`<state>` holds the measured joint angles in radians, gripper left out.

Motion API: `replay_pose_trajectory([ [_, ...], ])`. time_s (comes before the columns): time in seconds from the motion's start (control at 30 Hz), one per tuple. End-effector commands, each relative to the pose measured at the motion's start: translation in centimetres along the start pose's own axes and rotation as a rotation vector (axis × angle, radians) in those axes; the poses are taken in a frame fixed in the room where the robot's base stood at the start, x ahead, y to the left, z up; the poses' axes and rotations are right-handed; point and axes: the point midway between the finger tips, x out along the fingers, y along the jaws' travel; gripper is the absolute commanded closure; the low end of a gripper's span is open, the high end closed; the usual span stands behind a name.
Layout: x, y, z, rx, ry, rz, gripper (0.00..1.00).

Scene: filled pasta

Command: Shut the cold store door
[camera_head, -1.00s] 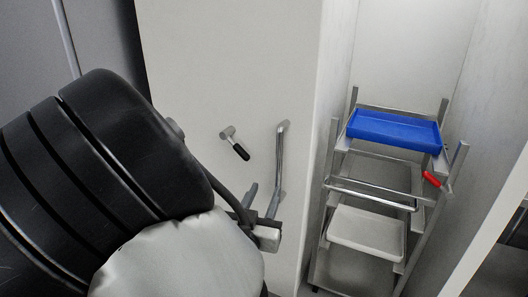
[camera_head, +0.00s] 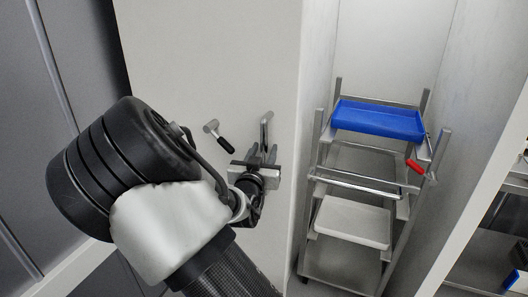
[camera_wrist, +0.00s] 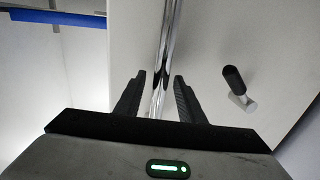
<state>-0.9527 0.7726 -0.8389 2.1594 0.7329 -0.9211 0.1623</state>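The cold store door (camera_head: 215,60) is a large pale panel that stands open, left of the lit store interior. Its long metal bar handle (camera_head: 265,128) is partly hidden behind my gripper (camera_head: 262,155). In the wrist view the chrome handle (camera_wrist: 165,50) runs between the two black fingers of my gripper (camera_wrist: 160,95). The fingers are open, one on each side of the bar, with a gap visible on each side. A short latch lever with a black grip (camera_head: 218,132) is on the door left of the handle; it also shows in the wrist view (camera_wrist: 234,80).
A metal rack (camera_head: 322,165) stands inside the store, right of the door. It carries a blue tray (camera_head: 378,120) and a white tray (camera_head: 352,222). A red-handled part (camera_head: 415,166) is at its right side. Dark shelving (camera_head: 490,268) is at the far right.

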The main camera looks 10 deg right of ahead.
Motion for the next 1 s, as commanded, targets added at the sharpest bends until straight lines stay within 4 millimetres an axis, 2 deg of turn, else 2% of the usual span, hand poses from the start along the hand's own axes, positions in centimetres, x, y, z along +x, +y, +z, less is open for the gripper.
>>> replay_pose_trajectory([
  [0.3, 0.33, 0.01, 0.02, -0.001, -0.001, 0.0, 0.64],
  [0.53, 0.31, 0.0, 0.03, -0.001, -0.001, 0.0, 1.0],
  [0.83, 0.44, 0.15, 0.08, 0.0, -0.001, 0.001, 1.0],
  [1.0, 1.17, 0.96, 0.24, 0.001, -0.001, 0.005, 1.0],
])
